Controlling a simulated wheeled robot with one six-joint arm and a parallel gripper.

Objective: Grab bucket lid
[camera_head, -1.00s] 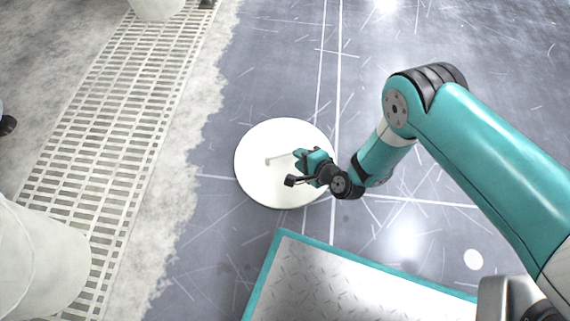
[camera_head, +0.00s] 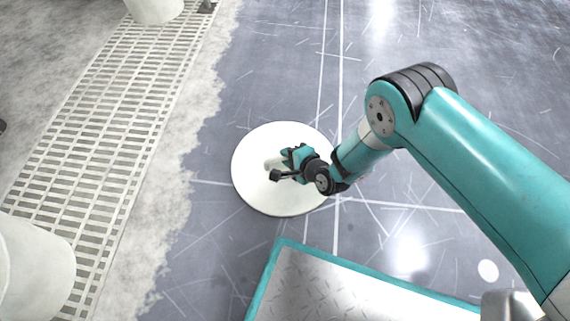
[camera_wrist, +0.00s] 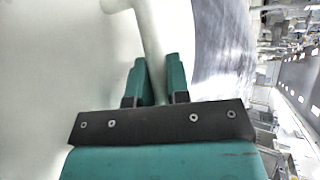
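A large round white lid (camera_head: 258,196) lies on the dark floor in the middle of the head view. It fills the left of the wrist view (camera_wrist: 50,75). A pale bar-shaped handle with a rounded end (camera_wrist: 150,30) stands out from it; its near end shows just left of my gripper in the head view. My gripper (camera_head: 285,154) is over the lid. In the wrist view my two teal fingers (camera_wrist: 155,62) lie close on either side of the handle. I cannot tell whether they press on it.
A teal-edged metal platform (camera_head: 340,290) stands in front of the lid. A slotted grating (camera_head: 110,140) runs along the left. Pale round containers stand at the lower left (camera_head: 35,270) and top left (camera_head: 155,10). The scratched floor behind the lid is clear.

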